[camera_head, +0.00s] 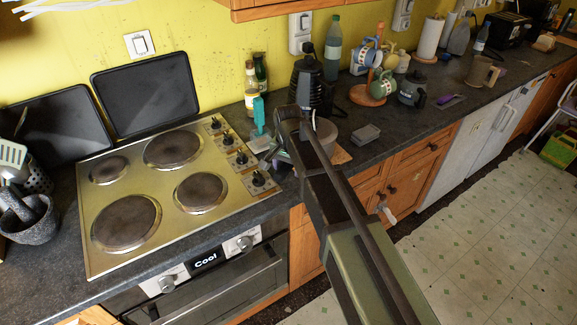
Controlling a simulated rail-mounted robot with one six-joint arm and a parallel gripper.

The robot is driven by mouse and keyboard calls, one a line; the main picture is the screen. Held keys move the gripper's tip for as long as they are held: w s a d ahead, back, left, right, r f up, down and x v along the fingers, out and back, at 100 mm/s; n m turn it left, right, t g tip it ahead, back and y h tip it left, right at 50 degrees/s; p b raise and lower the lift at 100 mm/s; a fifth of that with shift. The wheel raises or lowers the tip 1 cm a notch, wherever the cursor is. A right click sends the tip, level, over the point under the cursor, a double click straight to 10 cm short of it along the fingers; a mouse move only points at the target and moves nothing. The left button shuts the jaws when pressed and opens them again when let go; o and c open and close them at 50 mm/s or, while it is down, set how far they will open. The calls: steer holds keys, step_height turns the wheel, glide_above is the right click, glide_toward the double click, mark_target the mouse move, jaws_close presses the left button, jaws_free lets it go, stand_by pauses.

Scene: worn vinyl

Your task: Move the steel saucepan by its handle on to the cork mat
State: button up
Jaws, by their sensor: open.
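My arm reaches up from the bottom right over the counter edge and covers the area right of the hob. A rounded grey metal thing (327,131), perhaps the steel saucepan, shows in part just right of the arm's far end. Its handle cannot be made out. A small tan patch (341,155), perhaps the cork mat, shows beside the arm just in front of it. Most of both is hidden, so I cannot tell whether they touch.
The hob (170,190) fills the left, its plates empty. A black coffee pot (306,82) stands behind the arm. A teal-handled tool (259,113) is left of it. A grey block (366,134), mug tree (373,93) and dark teapot (412,90) stand right. Counter in front of them is clear.

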steer(key=shift+r, duration=0.1)
steer(key=shift+r+p, duration=3.9)
steer(key=shift+p, duration=0.1)
steer(key=shift+r, duration=0.1)
step_height(320, 180, up, 11)
steer(key=p, duration=1.1)
steer(key=shift+f, duration=0.2)
